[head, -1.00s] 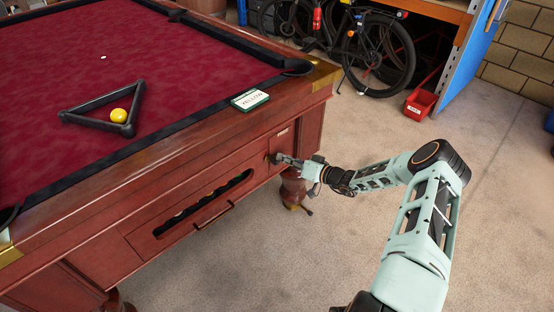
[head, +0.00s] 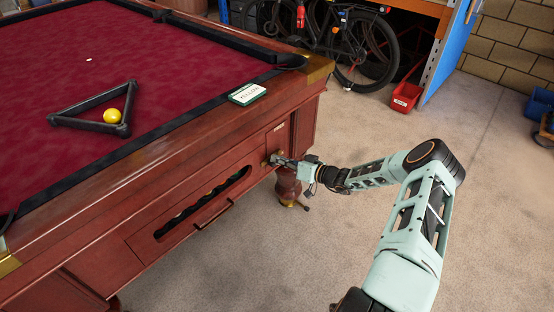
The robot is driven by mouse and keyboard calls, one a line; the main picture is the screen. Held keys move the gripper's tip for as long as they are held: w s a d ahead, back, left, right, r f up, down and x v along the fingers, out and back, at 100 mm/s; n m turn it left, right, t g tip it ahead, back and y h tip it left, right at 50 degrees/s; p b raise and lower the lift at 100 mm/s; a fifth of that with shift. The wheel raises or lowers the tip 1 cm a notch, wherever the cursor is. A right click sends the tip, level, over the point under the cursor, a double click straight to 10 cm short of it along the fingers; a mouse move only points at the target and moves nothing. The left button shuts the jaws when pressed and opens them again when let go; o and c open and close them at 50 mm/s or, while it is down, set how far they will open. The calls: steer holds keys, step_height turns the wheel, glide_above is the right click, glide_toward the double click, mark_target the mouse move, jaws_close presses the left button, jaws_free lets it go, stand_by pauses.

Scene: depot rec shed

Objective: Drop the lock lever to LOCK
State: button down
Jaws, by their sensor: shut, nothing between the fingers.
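My gripper (head: 275,159) is shut at the side panel of the pool table (head: 130,185), close to its right-hand corner. The fingertips are at or very near a small brassy fitting (head: 267,163) on the panel. This may be the lock lever, but it is too small and too covered by the fingers to tell its position. A small pale plate (head: 279,127) sits just above it; its marking is not readable. I cannot tell whether the fingers touch the fitting.
A ball-return slot (head: 203,203) and drawer handle (head: 214,214) lie left of the gripper. A yellow ball (head: 112,116) sits in a black triangle (head: 84,121). A small sign (head: 247,94) rests on the rail.

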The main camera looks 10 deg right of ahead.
steer(key=shift+s+a+f, duration=0.2)
steer(key=shift+f, duration=0.15)
stand_by(0.4)
